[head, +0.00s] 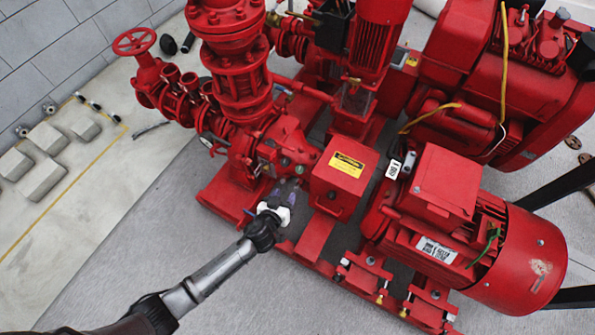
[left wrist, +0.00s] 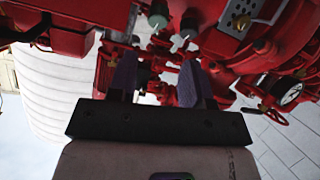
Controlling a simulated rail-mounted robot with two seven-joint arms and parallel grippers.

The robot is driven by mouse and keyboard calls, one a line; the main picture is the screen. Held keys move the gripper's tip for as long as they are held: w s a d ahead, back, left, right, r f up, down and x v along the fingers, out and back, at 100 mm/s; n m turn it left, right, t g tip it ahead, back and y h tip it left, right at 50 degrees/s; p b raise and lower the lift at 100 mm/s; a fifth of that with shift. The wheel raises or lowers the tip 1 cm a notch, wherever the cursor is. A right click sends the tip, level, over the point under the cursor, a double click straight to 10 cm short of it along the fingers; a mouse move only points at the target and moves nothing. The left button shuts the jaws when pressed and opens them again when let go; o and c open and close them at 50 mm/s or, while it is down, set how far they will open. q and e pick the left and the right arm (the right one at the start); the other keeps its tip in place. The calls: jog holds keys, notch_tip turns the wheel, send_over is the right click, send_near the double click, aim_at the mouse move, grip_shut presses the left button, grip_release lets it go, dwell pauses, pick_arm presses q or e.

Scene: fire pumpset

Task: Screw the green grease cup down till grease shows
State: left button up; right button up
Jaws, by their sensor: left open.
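The green grease cup appears as a small greenish knob (head: 285,162) on the red pump casing in the head view, just beyond my left gripper (head: 287,187). In the left wrist view a pale green winged cap (left wrist: 180,42) stands beyond the open fingers of my left gripper (left wrist: 160,78), roughly between them. A second pale winged cap (left wrist: 157,20) is close by; I cannot tell for sure which is the grease cup. Whether grease shows is too small to tell. My right gripper is not in view.
A red coupling guard with a yellow label (head: 346,165) stands right of my left gripper. A red motor (head: 440,225) lies further right. A red handwheel (head: 134,41) and valves stand at upper left. A pressure gauge (left wrist: 291,93) shows in the wrist view.

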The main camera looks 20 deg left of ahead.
pick_arm(q)
jog(key=b, duration=0.2)
send_near(299, 171)
jog(key=w, duration=0.2)
jog(key=w+f+b, duration=0.2)
jog(key=w+f, duration=0.1)
jog(key=shift+d, duration=0.1)
jog(key=x, duration=0.1)
jog(key=b+x, duration=0.1)
jog(key=x, duration=0.2)
jog(key=shift+w+r+b, duration=0.1)
jog(key=shift+r+b, duration=0.25)
jog(key=shift+b+x, duration=0.4)
jog(key=shift+x, duration=0.4)
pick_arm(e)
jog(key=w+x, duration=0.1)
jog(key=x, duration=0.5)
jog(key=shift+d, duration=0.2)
pick_arm(q)
jog(key=shift+c, duration=0.4)
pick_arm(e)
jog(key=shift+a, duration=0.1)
pick_arm(q)
jog(key=c, duration=0.6)
